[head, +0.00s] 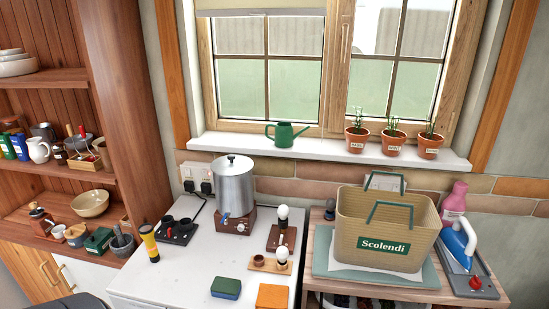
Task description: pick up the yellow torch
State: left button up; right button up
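The yellow torch (150,245) stands upright near the left edge of the white counter (135,283). It has a yellow body with black parts at its top and middle. A black device with round knobs (178,230) is just to its right, close beside it. Nothing covers the torch in the head view. Neither my left nor my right gripper shows in this view.
A steel pot (234,186) stands on a brown base behind. Light bulbs on wooden bases (282,226), a green-and-blue sponge (226,288) and an orange block (272,297) are to the right. Wooden shelves (60,170) rise at left. A Scolendi basket (385,225) stands right.

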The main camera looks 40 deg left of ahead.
aim_at(146, 231)
jog(key=u, duration=2.1)
